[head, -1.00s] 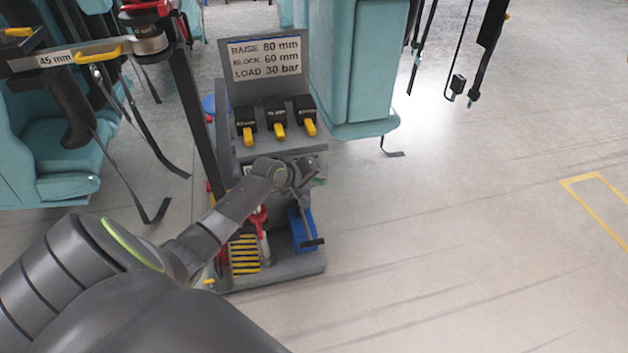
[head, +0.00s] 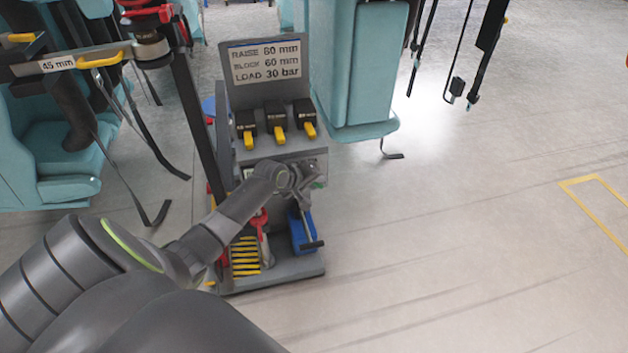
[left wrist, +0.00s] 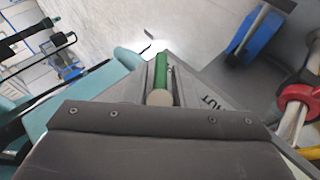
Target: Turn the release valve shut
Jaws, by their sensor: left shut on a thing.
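The release valve's handle looks like a green bar (left wrist: 161,68) with a pale round end, seen in the left wrist view. My left gripper (left wrist: 161,82) is shut on it, with a finger on either side. A grey plate beside the handle bears dark lettering, of which "UT" can be read. In the head view my left gripper (head: 308,184) is at the front of the grey cart (head: 315,262), below the black and yellow levers. There the arm and gripper hide most of the valve. My right gripper is not in view.
The cart carries a sign (head: 266,60), a blue jack (head: 301,231) and yellow-striped blocks (head: 245,256). A labelled bar (head: 80,60) with red and yellow parts is at upper left. Teal seats (head: 372,70) stand behind. The floor to the right is open.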

